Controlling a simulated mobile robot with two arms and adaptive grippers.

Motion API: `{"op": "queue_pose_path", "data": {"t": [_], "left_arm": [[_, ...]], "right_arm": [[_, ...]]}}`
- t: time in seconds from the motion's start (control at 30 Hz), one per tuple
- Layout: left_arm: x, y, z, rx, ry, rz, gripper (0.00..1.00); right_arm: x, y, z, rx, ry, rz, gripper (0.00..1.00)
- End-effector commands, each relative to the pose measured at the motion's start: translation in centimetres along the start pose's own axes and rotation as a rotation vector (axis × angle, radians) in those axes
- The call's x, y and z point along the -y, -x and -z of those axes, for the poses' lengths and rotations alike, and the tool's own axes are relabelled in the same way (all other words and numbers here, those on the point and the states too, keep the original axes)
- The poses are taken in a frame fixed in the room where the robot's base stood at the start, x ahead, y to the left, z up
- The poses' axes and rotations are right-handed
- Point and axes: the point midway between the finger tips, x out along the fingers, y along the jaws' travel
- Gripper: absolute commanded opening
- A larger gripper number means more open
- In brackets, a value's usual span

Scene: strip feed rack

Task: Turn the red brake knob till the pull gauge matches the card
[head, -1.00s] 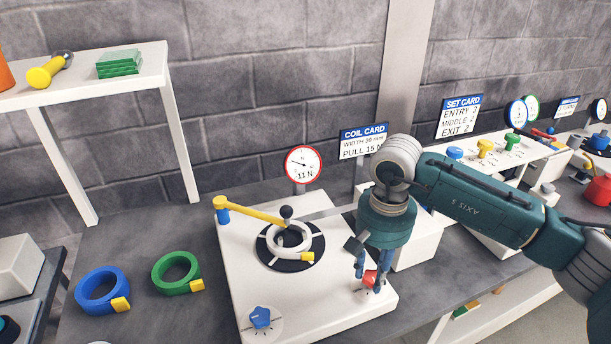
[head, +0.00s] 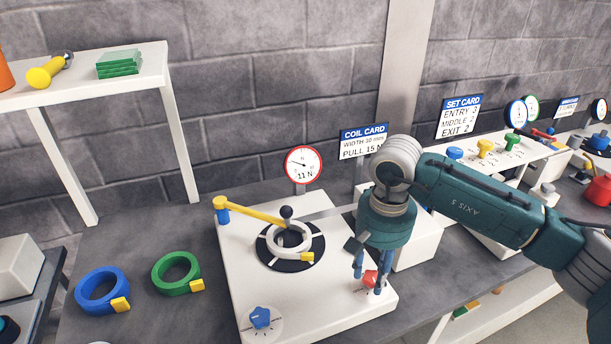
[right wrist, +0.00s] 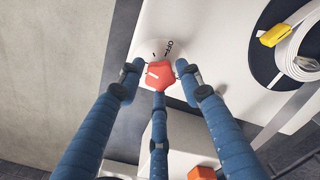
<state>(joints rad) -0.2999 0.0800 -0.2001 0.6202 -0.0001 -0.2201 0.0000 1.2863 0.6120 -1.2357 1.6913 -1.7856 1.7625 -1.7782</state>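The red brake knob (head: 370,279) sits at the right front of the white machine's top. It also shows in the right wrist view (right wrist: 161,75), with a white pointer line and an "OFF" mark beside it. My right gripper (head: 368,284) points down over the knob, its fingers spread around it. In the right wrist view the fingers (right wrist: 159,80) stand slightly apart from the knob's sides, so the gripper looks open. The pull gauge (head: 304,164) has a red rim and reads 11 N. The coil card (head: 363,142) says PULL 15 N. My left gripper is out of view.
The machine's white top (head: 330,318) also carries a blue knob (head: 260,317), a yellow arm (head: 250,211) and a white coil (head: 274,243) on a black disc. Blue (head: 98,307) and green (head: 155,271) coils lie on the left. A set card (head: 460,116) stands farther right.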

Motion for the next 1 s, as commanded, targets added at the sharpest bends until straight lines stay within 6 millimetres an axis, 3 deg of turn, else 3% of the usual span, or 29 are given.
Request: {"op": "queue_pose_path", "data": {"t": [0.37, 1.0], "left_arm": [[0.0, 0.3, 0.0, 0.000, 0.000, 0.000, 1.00], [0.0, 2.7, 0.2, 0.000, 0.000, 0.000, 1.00]], "right_arm": [[0.0, 0.6, 0.0, -0.001, 0.000, 0.001, 0.37], [0.0, 5.6, 0.0, -0.001, 0.000, 0.000, 0.37]]}}
